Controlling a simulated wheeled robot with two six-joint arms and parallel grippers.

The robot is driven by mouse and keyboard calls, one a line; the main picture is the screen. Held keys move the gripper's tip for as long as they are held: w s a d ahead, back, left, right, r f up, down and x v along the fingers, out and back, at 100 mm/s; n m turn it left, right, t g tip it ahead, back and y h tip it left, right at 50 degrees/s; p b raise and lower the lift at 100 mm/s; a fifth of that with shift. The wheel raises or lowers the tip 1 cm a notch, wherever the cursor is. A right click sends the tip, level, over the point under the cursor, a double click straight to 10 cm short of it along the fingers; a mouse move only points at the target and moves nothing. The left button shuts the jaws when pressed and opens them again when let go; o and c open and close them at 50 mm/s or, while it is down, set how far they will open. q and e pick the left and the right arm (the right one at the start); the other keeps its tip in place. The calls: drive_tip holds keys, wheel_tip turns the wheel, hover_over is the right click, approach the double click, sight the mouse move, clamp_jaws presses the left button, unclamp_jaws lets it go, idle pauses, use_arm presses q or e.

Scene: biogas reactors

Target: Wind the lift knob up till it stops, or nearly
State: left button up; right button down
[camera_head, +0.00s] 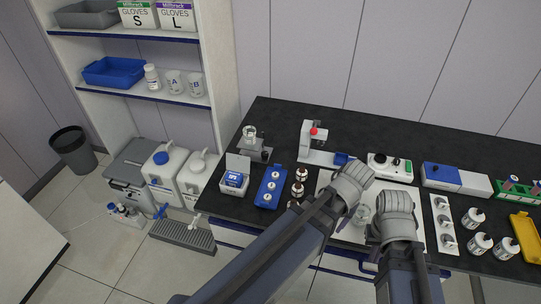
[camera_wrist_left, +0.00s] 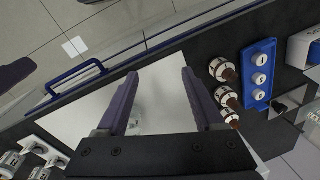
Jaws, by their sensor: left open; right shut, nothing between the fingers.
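A small lab lift (camera_head: 250,143) stands at the back left of the dark bench with a glass beaker (camera_head: 249,132) on it. Its dark round knob (camera_head: 266,155) is on the right side. The lift also shows at the right edge of the left wrist view (camera_wrist_left: 293,100), partly cut off. My right gripper (camera_head: 376,237) is shut and empty, farther right. Neither touches the knob.
A blue tray with white caps (camera_head: 270,187), brown bottles (camera_head: 300,182) and a white box (camera_head: 235,178) stand in front of the lift. A white instrument with a red dot (camera_head: 313,140) is to its right. The bench just behind the lift is clear.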

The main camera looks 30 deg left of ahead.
use_arm(q)
drive_tip(key=w+a+n+y, duration=0.1)
drive_tip(key=w+a+n, duration=0.7)
drive_tip(key=w, duration=0.4)
drive_tip(key=n+y+b, duration=0.2)
drive_tip(key=n, duration=0.9)
approach(265, 154)
drive_tip(key=b+x, duration=0.7)
drive_tip(key=x, duration=0.1)
drive_tip(key=shift+w+a+f, duration=0.1)
drive_tip(key=shift+w+f, duration=0.05)
clamp_jaws()
